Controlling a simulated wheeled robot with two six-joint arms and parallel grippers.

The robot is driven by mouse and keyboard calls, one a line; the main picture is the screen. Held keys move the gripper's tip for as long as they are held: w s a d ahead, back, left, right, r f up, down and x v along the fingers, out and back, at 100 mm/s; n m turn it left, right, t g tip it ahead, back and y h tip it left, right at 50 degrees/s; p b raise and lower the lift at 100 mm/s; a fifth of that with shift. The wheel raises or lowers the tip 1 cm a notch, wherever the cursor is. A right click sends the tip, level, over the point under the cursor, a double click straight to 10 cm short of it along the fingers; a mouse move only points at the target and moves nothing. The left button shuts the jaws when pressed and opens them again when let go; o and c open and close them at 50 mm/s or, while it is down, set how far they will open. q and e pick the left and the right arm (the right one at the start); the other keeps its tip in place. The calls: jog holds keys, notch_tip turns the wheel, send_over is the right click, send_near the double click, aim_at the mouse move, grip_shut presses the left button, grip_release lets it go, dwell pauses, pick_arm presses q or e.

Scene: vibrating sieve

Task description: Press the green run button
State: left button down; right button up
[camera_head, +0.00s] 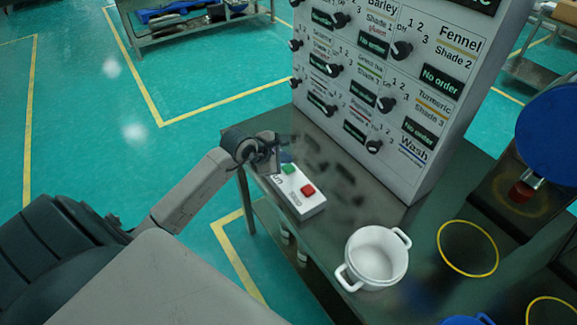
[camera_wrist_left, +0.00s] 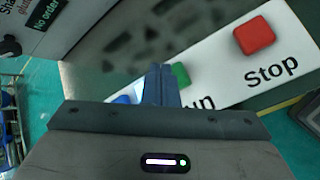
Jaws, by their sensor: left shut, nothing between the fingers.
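The green run button (camera_head: 289,169) sits on a white button box (camera_head: 309,202) on the dark metal table, beside a red stop button (camera_head: 308,190). In the left wrist view the green button (camera_wrist_left: 180,74) shows just right of my left gripper's fingertips, with the red stop button (camera_wrist_left: 254,36) further right. My left gripper (camera_head: 284,150) is shut and empty, at the far end of the box close to the green button. Its fingers (camera_wrist_left: 158,80) partly cover the button's left side and the label; I cannot tell whether they touch it. A blue button (camera_wrist_left: 122,99) is partly hidden. My right gripper is out of view.
A tall grey panel (camera_head: 425,140) with knobs and order displays stands behind the box. A white pot (camera_head: 377,258) stands at the table's front right. A yellow ring (camera_head: 467,274) and a blue round thing (camera_head: 552,133) are further right.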

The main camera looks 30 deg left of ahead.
aim_at(285, 168)
pick_arm(q)
jog(key=shift+r+p, duration=1.15)
jog(key=shift+r, duration=1.35)
jog(key=shift+f, duration=0.1)
